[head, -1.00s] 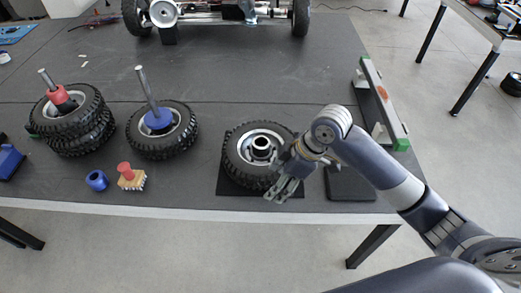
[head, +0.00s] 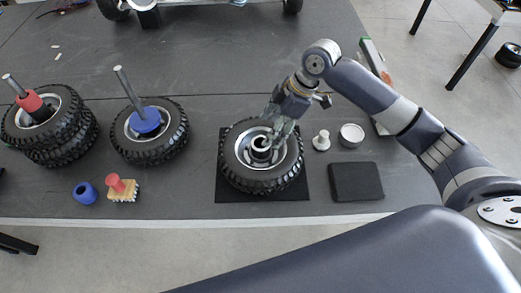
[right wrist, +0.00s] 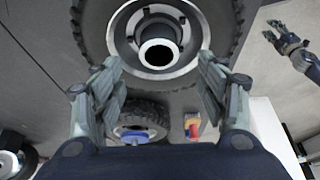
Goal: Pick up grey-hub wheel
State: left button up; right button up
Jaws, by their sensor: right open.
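The grey-hub wheel (head: 250,168) lies flat on a square black mat (head: 232,196) near the table's front edge. It has a knobbly black tyre, a silver rim and a dark hub with a light ring. My right gripper (head: 273,130) is over the wheel's far right part, fingers pointing down. In the right wrist view my right gripper (right wrist: 161,62) is open and empty, with its fingers apart and the wheel (right wrist: 185,78) beyond them. Whether they touch it is unclear. My left gripper (right wrist: 277,33) shows small in that view; its opening is unclear.
To the left stand a blue-hub wheel (head: 150,152) with an upright rod and a red-hub wheel stack (head: 62,150). A white knob (head: 321,141), round tin (head: 351,135) and black pad (head: 356,182) are at right.

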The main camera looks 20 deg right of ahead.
aim_at(263, 137)
jog(key=shift+a+f, duration=0.15)
jog(key=shift+f, duration=0.15)
jog(key=shift+w+a+f, duration=0.1)
jog(key=shift+f, duration=0.25)
jog(key=p+x, duration=0.1)
jog(key=x, duration=0.3)
jog(key=shift+f+p, duration=0.3)
jog(key=shift+p, duration=0.05)
jog(key=shift+w, duration=0.1)
jog(key=shift+c, duration=0.3)
grip_shut()
pick_arm(q)
jog(key=shift+w+d+r, duration=0.1)
jog(key=shift+w+r, duration=0.1)
jog(key=shift+r, duration=0.7)
pick_arm(e)
jog(key=shift+w+a+r, duration=0.1)
jog(key=shift+w+r, duration=0.05)
jog(key=shift+r, duration=0.1)
